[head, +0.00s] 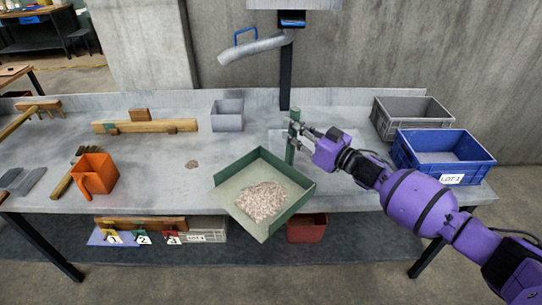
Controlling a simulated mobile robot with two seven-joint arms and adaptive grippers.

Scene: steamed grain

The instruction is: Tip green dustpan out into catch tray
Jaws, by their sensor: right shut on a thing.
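The green dustpan (298,203) is in the middle of the head view, over the front part of the bench. A heap of pale brownish grain (263,201) lies in its pan. Its upright green handle (291,152) rises at the back right. My right gripper (293,133) is shut on this handle, with my purple arm reaching in from the right. I cannot tell whether the pan touches the bench. No label marks a catch tray. A blue crate (443,167) marked LOT 1 and a grey crate (411,112) stand at the right. My left gripper is not in view.
A small grey bin (228,120) stands at the back middle under a spout (256,47). An orange scoop (95,174) stands at the left. A red bin (307,229) is on the lower shelf.

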